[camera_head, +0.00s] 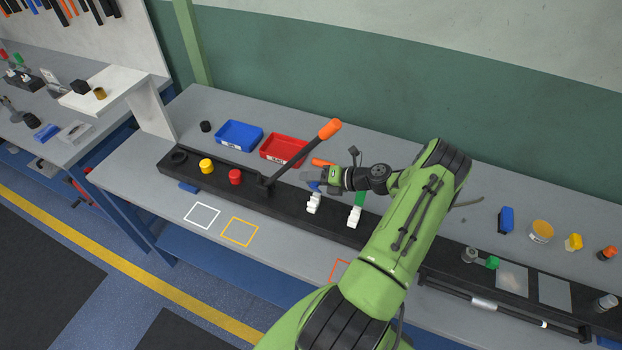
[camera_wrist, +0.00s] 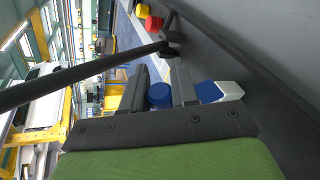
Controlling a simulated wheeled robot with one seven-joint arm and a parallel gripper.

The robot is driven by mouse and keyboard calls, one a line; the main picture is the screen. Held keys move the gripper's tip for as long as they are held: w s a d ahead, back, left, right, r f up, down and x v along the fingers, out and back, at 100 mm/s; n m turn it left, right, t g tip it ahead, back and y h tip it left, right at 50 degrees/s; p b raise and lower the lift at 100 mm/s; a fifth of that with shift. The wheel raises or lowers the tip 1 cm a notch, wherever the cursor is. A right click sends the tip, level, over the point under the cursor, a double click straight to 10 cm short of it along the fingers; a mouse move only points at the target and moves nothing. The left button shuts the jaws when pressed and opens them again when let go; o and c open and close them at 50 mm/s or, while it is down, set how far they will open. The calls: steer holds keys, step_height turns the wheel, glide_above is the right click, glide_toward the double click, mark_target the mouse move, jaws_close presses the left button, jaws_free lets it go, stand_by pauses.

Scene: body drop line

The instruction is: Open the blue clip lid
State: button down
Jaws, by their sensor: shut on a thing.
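The blue clip lid (camera_head: 315,186) shows as a small blue patch above its white clip base (camera_head: 314,203) on the black rail. In the wrist view the blue lid (camera_wrist: 209,92) lies beside the white base (camera_wrist: 230,91), partly behind one finger. A round blue part (camera_wrist: 159,96) sits between the fingers; it appears to belong to the lid. My gripper (camera_head: 316,178) is shut on the lid, and its fingers (camera_wrist: 160,88) show on both sides of the round part. The lid's exact angle is hard to tell.
A lever with an orange handle (camera_head: 329,129) slants up left of my gripper; its dark shaft (camera_wrist: 85,72) crosses the wrist view. A green lid (camera_head: 361,198) with a white base stands close on the right. Red (camera_head: 235,177) and yellow (camera_head: 207,166) knobs are on the rail leftward.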

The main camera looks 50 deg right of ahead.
stand_by(0.3)
steer(key=c, duration=0.9)
jaws_free()
steer(key=shift+c, duration=0.2)
